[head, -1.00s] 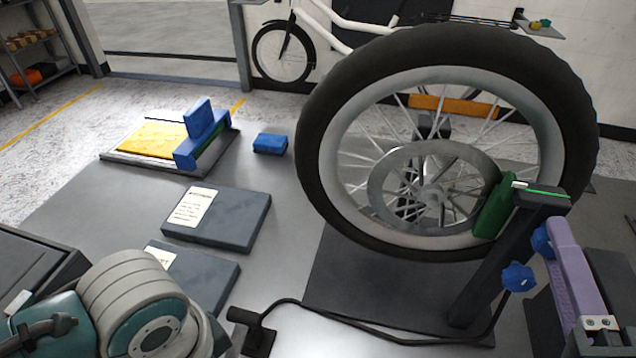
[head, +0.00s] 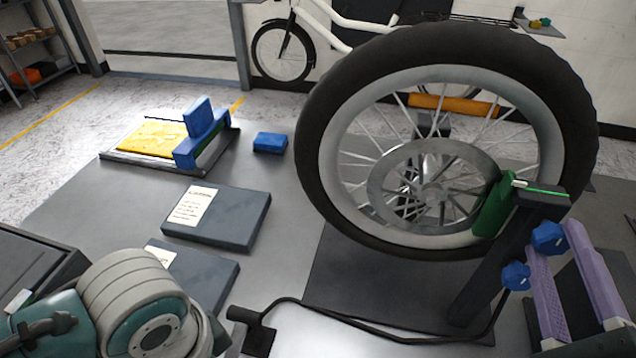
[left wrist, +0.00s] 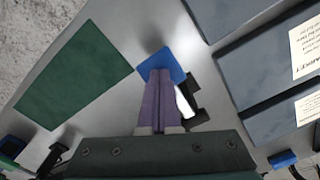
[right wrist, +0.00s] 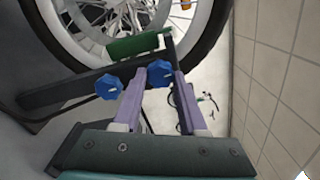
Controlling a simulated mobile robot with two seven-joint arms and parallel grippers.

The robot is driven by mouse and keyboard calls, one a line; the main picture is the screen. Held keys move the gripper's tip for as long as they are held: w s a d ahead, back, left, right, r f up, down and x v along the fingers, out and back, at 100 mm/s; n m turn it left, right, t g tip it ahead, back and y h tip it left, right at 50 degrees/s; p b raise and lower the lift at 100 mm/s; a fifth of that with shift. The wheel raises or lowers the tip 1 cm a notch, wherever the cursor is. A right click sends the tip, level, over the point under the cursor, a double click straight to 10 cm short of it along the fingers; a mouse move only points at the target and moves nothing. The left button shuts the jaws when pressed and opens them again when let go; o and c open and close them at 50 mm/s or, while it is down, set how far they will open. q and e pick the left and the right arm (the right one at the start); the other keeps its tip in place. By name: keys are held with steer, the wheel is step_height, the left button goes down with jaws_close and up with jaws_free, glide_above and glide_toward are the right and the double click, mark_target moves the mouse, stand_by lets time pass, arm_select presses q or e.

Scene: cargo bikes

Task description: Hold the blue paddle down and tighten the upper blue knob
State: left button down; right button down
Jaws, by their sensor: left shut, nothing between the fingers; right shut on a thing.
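The upper blue knob (head: 548,237) is on the dark post beside the wheel, with the lower blue knob (head: 515,276) below and left of it. My right gripper (head: 553,241) has its purple fingers on either side of the upper knob and is shut on it. The right wrist view also shows the upper knob (right wrist: 160,72) between the fingertips and the lower knob (right wrist: 109,87) outside them, to the left. In the left wrist view, my left gripper (left wrist: 163,76) is shut and empty, its fingertips over the blue paddle (left wrist: 158,62). Contact is hard to judge. The head view does not show the paddle.
The big wheel (head: 322,150) stands close to the post, with a green pad (head: 492,207) at its disc. A black cable (head: 370,325) runs along the bench. Grey slabs (head: 235,222) and a blue block (head: 270,142) lie left of the wheel.

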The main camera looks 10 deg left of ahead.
steer(key=shift+m, duration=0.3)
steer(key=shift+c, duration=2.2)
jaws_free()
steer(key=s, duration=1.2)
arm_select(q)
steer(key=shift+r, duration=0.1)
arm_select(e)
steer(key=shift+r, duration=0.15)
arm_select(q)
step_height(320, 180, up, 7)
steer(key=p, duration=0.8)
arm_select(e)
step_height(320, 180, up, 8)
steer(key=shift+f, duration=0.2)
